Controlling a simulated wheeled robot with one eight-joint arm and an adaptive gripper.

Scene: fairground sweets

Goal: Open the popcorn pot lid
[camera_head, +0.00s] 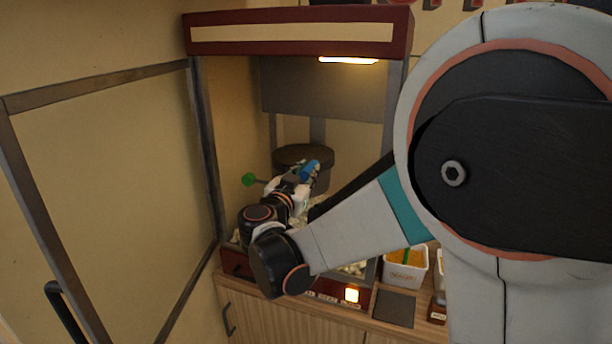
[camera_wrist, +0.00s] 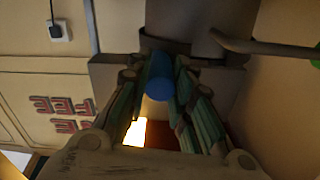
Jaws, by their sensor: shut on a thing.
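The dark round popcorn pot (camera_head: 291,156) hangs inside the popcorn cabinet, towards its back. A blue handle (camera_head: 312,165) shows at the pot's front right side, and it also shows in the wrist view (camera_wrist: 159,84). My gripper (camera_head: 305,175) reaches in from the front. In the wrist view my gripper (camera_wrist: 162,72) has its fingers on either side of the blue handle, shut on it. A dark part of the pot (camera_wrist: 178,46) lies just beyond the fingertips. My arm and gripper hide the pot's lower front, and I cannot tell how far its lid is raised.
The cabinet has a dark red top (camera_head: 300,33) and a lit lamp (camera_head: 348,60). A green knob (camera_head: 248,180) sticks out left of the pot. A framed door panel (camera_head: 105,190) stands open at left. A white tub (camera_head: 407,272) stands at right. Popcorn lies low in the cabinet.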

